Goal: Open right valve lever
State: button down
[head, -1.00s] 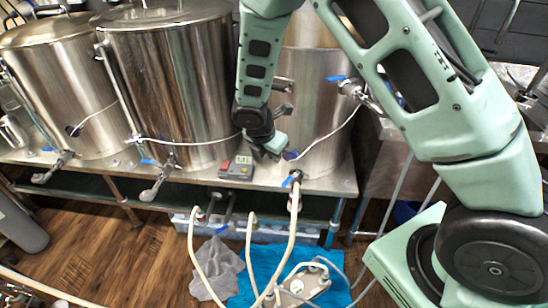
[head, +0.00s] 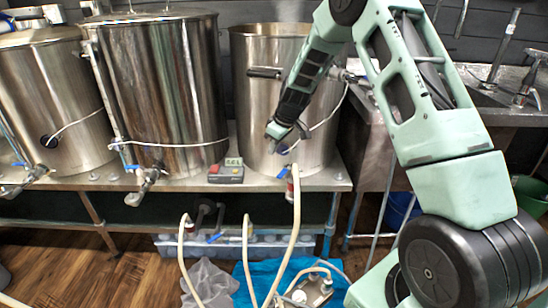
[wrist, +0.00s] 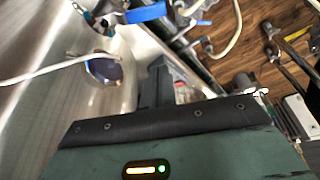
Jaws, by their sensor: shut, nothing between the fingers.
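The right steel kettle (head: 255,75) stands on the metal shelf. Its low valve has a blue lever (head: 283,172) at the kettle's front base, above a pale hose. A blue lever also shows at the top of the wrist view (wrist: 147,12), beyond my fingers and lying roughly across the picture. My gripper (head: 275,131) is in front of the right kettle's lower wall, above the low lever and apart from it. In the wrist view its fingers (wrist: 156,86) are together and empty. A round dark gauge (wrist: 103,68) on the kettle wall is left of them.
The middle kettle (head: 170,80) and left kettle (head: 50,100) have similar valves. A small control box (head: 226,172) sits on the shelf, left of the lever. Pale hoses (head: 295,215) run down to a pump (head: 308,292). A sink (head: 500,105) is at the right.

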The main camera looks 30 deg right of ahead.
aim_at(280, 173)
notch_tip(280, 173, down, 8)
jog(key=s, duration=0.1)
jog(key=shift+d+r+b, duration=0.25)
jog(key=shift+d+b, duration=0.05)
jog(key=shift+b, duration=0.1)
jog(key=shift+s+d+n+b, duration=0.1)
jog(key=shift+s+n+b, duration=0.3)
jog(key=shift+n, duration=0.2)
jog(key=shift+s+d+n+y+b, duration=0.3)
jog(key=shift+s+n+b, duration=0.15)
jog(key=shift+n, duration=0.25)
jog(key=shift+s+d+n+g+y, duration=0.25)
jog(key=shift+s+n+g, duration=0.15)
jog(key=shift+n, duration=0.5)
jog(key=shift+s+d+n+g+y, duration=0.15)
jog(key=shift+s+d+n+g, duration=0.25)
jog(key=shift+n, duration=0.5)
jog(key=shift+s+a, duration=0.1)
